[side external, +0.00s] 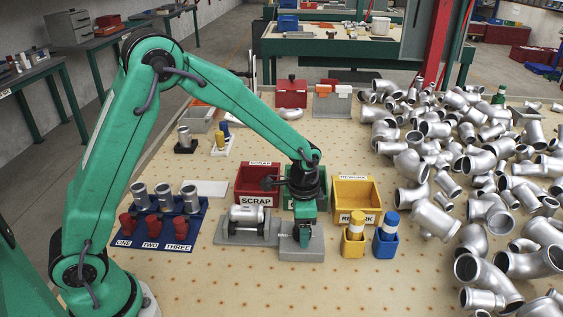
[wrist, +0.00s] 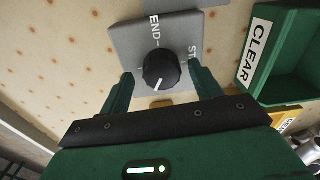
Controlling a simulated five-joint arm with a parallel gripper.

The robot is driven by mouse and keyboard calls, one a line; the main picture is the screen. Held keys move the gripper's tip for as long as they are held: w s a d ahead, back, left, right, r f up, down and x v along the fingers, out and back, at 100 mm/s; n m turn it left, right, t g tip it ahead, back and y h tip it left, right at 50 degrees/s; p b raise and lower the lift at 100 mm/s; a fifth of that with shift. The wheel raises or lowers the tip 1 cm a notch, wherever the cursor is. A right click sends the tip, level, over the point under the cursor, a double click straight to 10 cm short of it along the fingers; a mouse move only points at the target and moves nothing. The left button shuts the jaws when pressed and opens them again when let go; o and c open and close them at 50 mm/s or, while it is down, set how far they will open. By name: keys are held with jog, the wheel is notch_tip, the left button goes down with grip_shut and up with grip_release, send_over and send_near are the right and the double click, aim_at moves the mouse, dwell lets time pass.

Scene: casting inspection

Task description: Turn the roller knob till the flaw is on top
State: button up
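The roller knob (wrist: 161,70) is black and round with a white pointer line, on a grey block (wrist: 125,42) lettered END and, partly cut off, ST. In the wrist view my gripper (wrist: 159,72) is open, one green finger on each side of the knob with gaps between. In the side view my gripper (side external: 303,236) points down over the block (side external: 300,252) and hides the knob. A silver casting (side external: 247,215) lies on the grey roller stand (side external: 232,237), left of the block. I cannot make out a flaw on it.
A red SCRAP bin (side external: 248,201), a green CLEAR bin (wrist: 268,62) and a yellow bin (side external: 356,215) stand behind. A blue rack (side external: 150,243) with castings is at left. Yellow (side external: 353,246) and blue (side external: 385,247) holders stand at right, before a large pile of pipe castings (side external: 450,160).

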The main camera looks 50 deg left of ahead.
jog(key=shift+a, duration=0.1)
jog(key=shift+s+r, duration=0.1)
jog(key=shift+r, duration=3.8)
jog(key=shift+w+a+f+m+g, duration=0.2)
jog(key=shift+w+a+m+g, duration=0.1)
jog(key=shift+w+m+g, duration=0.15)
jog(key=shift+s, duration=0.1)
jog(key=shift+f, duration=0.1)
jog(key=shift+s+d+f, duration=0.1)
jog(key=shift+f, duration=1.8)
jog(key=shift+s+d+f, duration=0.1)
jog(key=shift+f, duration=1.8)
jog(key=shift+w, duration=0.1)
jog(key=c, duration=1)
